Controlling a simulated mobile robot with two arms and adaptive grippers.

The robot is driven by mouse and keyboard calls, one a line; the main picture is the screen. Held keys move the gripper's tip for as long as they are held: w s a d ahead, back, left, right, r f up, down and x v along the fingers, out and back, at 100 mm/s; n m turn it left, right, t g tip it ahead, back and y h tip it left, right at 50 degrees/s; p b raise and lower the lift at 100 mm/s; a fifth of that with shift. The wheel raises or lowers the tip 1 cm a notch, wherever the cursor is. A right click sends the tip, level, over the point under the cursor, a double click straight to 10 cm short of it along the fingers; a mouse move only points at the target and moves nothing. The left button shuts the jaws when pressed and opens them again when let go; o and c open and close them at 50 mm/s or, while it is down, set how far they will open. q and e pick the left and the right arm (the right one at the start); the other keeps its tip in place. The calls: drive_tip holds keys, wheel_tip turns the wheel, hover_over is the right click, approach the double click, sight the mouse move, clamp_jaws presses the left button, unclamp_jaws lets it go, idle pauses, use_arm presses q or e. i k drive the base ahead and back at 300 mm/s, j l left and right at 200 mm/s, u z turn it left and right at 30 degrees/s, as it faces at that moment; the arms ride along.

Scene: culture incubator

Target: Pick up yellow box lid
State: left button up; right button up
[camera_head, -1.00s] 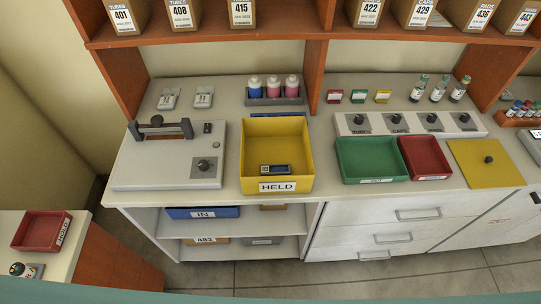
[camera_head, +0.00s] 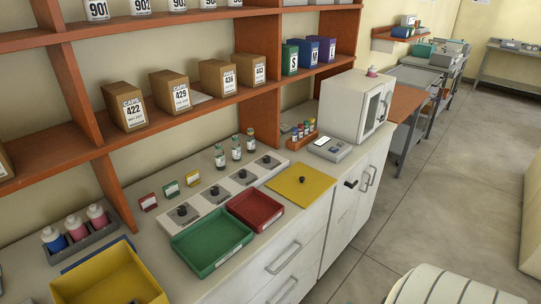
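The yellow box lid (camera_head: 311,188) is a flat square panel with a small dark knob in its middle. It lies on the counter, right of the red tray, close to the counter's front edge. The open yellow box (camera_head: 106,277) stands at the bottom left of the view, partly cut off by the frame edge. Neither of my grippers shows in the view.
A green tray (camera_head: 211,240) and a red tray (camera_head: 256,209) sit left of the lid. A panel with several dark knobs (camera_head: 231,189) runs behind them. A rack of small tubes (camera_head: 303,136), a grey device (camera_head: 330,149) and a white incubator (camera_head: 356,106) stand beyond the lid.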

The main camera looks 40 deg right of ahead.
sight(302, 184)
drive_tip(key=l, duration=2.15)
drive_tip(key=u, duration=0.05)
